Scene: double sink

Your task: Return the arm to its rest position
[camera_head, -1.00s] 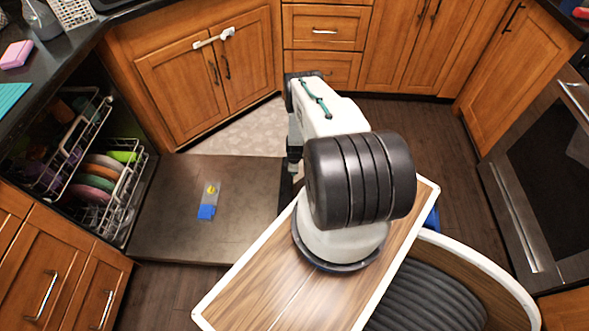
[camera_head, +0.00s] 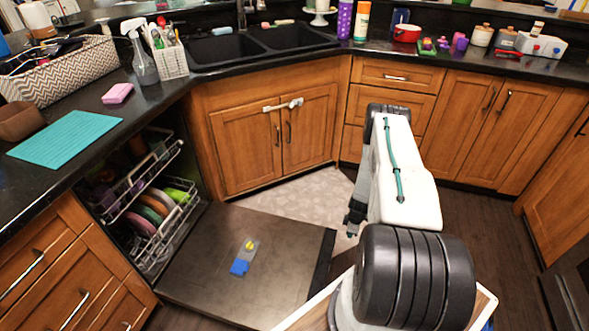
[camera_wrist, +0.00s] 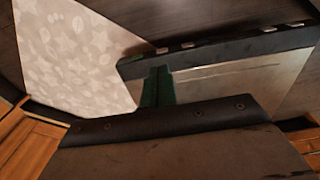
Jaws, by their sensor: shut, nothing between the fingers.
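My arm (camera_head: 405,180) is folded above my own base, at the right of the middle in the head view. My gripper hangs below its far end, mostly hidden by the arm; a dark part of it shows above the floor. In the wrist view the green fingers of my gripper (camera_wrist: 157,86) are together with nothing between them. They are over the edge of the open dishwasher door (camera_wrist: 225,80) in that picture; I cannot tell how high above it.
Dish racks (camera_head: 150,215) hold several plates. Wooden cabinets (camera_head: 245,150), a counter and a double sink (camera_head: 225,48) lie beyond. Patterned floor (camera_head: 300,200) is clear.

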